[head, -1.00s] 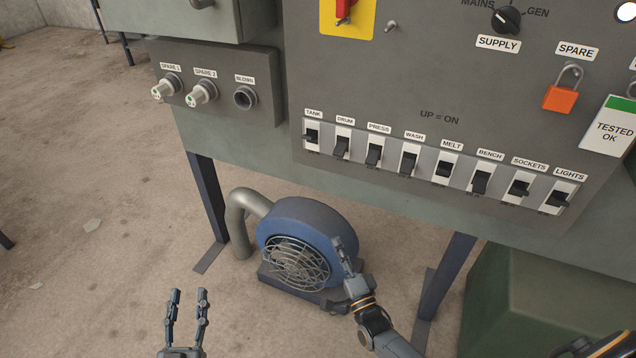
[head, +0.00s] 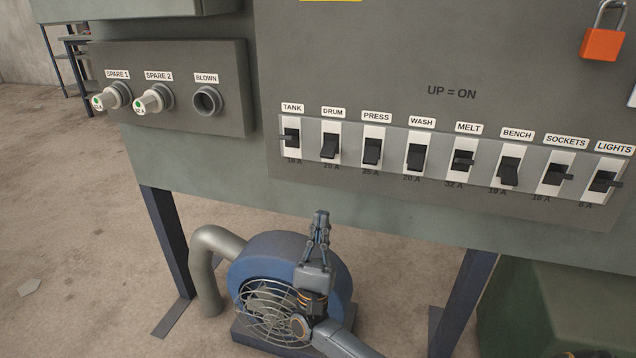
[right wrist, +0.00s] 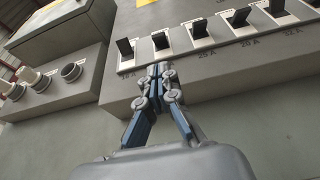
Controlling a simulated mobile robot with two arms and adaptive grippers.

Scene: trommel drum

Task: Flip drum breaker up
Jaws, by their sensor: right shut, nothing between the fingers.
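The drum breaker (head: 330,146) is second from the left in the row on the grey panel, under the DRUM label. Its black lever points down. It also shows in the right wrist view (right wrist: 160,41), just beyond my fingertips. My right gripper (head: 320,214) is shut and empty, fingers pointing up, below the drum breaker and the panel's lower edge in the head view. In the right wrist view the closed fingertips (right wrist: 159,69) cover the rating mark under the drum breaker. They look apart from the lever. My left gripper is out of view.
The tank breaker (head: 292,138) and press breaker (head: 372,150) flank the drum breaker closely. Several more breakers continue right. A socket box (head: 172,90) juts out at left. A blue blower (head: 290,255) stands below, behind my right gripper.

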